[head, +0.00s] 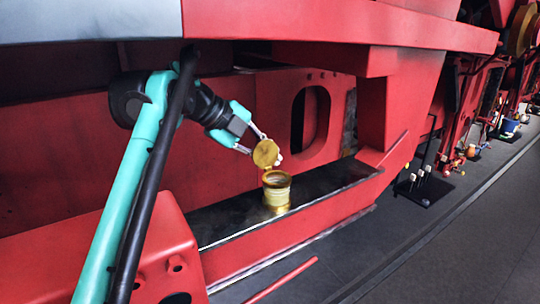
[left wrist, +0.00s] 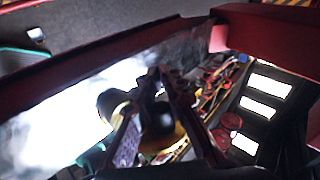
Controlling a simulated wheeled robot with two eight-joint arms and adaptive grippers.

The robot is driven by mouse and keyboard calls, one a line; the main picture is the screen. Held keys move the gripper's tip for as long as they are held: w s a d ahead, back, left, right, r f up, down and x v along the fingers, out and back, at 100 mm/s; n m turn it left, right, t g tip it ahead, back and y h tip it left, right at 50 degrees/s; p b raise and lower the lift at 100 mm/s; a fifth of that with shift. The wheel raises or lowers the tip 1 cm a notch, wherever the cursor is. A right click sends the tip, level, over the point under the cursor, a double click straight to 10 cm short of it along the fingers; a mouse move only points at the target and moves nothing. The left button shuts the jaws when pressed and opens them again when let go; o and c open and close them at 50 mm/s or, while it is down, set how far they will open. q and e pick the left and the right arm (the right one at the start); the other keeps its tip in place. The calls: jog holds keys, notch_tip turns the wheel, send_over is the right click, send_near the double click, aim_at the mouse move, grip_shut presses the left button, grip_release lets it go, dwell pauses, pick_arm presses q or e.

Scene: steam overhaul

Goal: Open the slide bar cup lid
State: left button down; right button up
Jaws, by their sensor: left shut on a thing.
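The slide bar cup (head: 277,194) is a brass-gold cylinder standing upright on a dark flat ledge, with its rim open to view. Its round gold lid (head: 265,153) stands tilted up above the far side of the rim, clear of the mouth. My left gripper (head: 262,140) reaches in from the upper left and is shut on the lid at its upper edge. The left wrist view is dark and partly washed out; yellow-gold parts show around the fingers, and their outlines are unclear. My right gripper is not in view.
The dark ledge (head: 325,187) runs between red frame walls, with a red plate (head: 270,110) behind the cup. A red beam (head: 330,22) hangs above my left arm. A red bracket (head: 150,245) stands at lower left. Grey floor (head: 450,240) lies open at right.

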pick_arm(q)
jog(key=c, duration=1.6)
grip_release()
jog(key=v, duration=0.7)
jog(key=shift+a+r, duration=0.1)
jog(key=shift+a, duration=0.1)
